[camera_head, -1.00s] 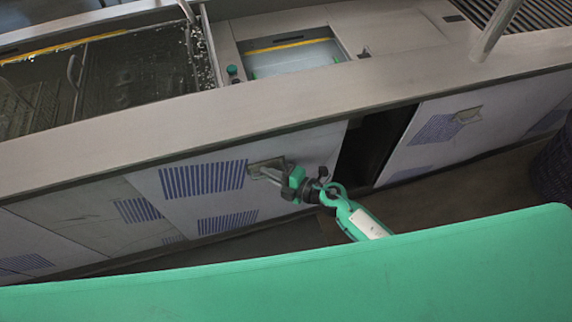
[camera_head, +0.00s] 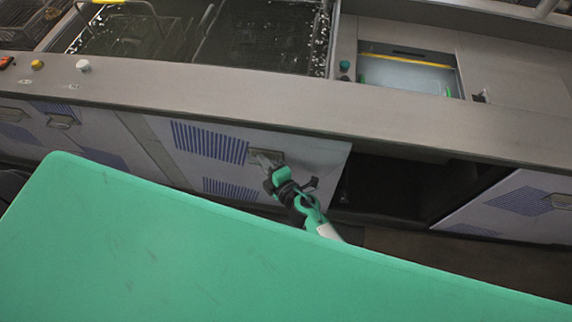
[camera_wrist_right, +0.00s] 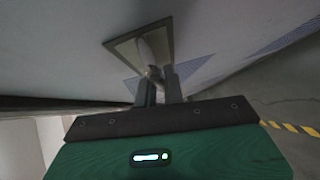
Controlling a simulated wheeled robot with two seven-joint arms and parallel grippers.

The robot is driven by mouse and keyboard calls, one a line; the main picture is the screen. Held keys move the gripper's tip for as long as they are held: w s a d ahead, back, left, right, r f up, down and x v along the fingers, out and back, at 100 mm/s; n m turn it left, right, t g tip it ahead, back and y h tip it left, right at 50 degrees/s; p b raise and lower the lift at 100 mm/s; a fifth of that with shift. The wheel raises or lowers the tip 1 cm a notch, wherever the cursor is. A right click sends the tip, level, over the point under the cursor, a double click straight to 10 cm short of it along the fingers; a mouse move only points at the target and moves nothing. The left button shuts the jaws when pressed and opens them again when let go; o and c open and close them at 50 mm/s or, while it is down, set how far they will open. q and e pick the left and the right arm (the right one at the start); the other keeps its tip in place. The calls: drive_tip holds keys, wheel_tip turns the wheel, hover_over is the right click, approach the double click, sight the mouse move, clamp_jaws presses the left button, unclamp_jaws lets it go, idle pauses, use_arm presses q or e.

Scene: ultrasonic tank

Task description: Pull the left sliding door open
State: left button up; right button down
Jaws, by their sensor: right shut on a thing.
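The left sliding door (camera_head: 235,165) is a pale panel with blue vent slats below the metal counter. A dark gap shows to its right, so it stands partly open. Its handle (camera_head: 266,157) is a recessed plate near the door's right part; it also shows in the right wrist view (camera_wrist_right: 128,47). My right gripper (camera_head: 262,166) is shut on this handle. In the right wrist view its two fingers (camera_wrist_right: 158,82) meet the bar inside the recess. My left gripper is not in view.
The dark opening (camera_head: 385,188) lies between the left door and another pale door (camera_head: 520,205) at the right. The metal counter (camera_head: 300,104) runs above, with tanks behind it. A yellow-black floor stripe (camera_wrist_right: 292,127) shows in the right wrist view.

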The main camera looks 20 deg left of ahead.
drive_tip(key=shift+s+a, duration=0.2)
drive_tip(key=shift+a, duration=0.85)
drive_tip(key=c, duration=1.8)
unclamp_jaws()
drive_tip(key=shift+d, duration=0.1)
use_arm(q)
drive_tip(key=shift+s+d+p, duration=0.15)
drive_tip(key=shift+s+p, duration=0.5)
drive_tip(key=shift+p, duration=0.05)
use_arm(e)
drive_tip(key=v, duration=1.3)
drive_tip(key=shift+s+d, duration=0.2)
drive_tip(key=shift+d, duration=0.05)
